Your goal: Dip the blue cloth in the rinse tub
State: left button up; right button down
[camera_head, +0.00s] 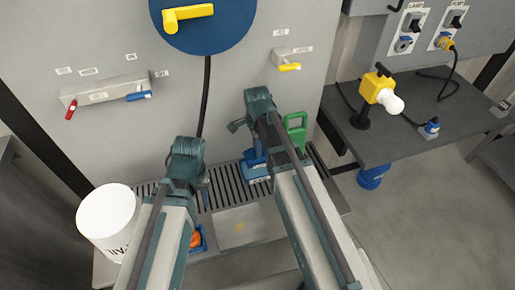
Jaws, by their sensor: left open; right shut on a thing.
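My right gripper (252,148) is mostly hidden behind its own wrist. It is shut on a blue thing (256,162), which looks like the blue cloth, over a labelled blue holder (258,180) at the back of the slatted bench. I cannot tell whether the cloth touches the holder. My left gripper (204,195) is open, low over the slats, its fingers largely hidden by its wrist.
A white pail (108,222) stands left. A blue tray with an orange thing (196,240) is partly behind my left arm. A green handle (297,130) stands close right of my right wrist. The panel behind carries valves (112,92). A side table (410,130) holds a yellow lamp.

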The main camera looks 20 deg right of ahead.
jog(key=shift+w+f+b, duration=0.25)
jog(key=shift+f+b, duration=0.15)
jog(key=shift+f, duration=0.2)
jog(key=shift+w+f+b, duration=0.25)
jog(key=shift+f+b, duration=0.15)
jog(key=shift+f, duration=0.2)
pick_arm(q)
jog(key=shift+w+f, duration=0.25)
jog(key=shift+f, duration=0.35)
jog(key=shift+w+f, duration=0.25)
jog(key=shift+f, duration=0.3)
jog(key=shift+f, duration=0.15)
pick_arm(e)
jog(key=shift+f, duration=0.1)
pick_arm(q)
notch_tip(320, 180, down, 6)
jog(key=b, duration=0.6)
pick_arm(e)
notch_tip(320, 180, down, 6)
jog(key=shift+r, duration=0.15)
pick_arm(q)
jog(key=shift+f+b, duration=0.5)
jog(key=shift+b, duration=0.15)
pick_arm(e)
jog(key=shift+f, duration=0.6)
pick_arm(q)
jog(key=shift+r, duration=0.1)
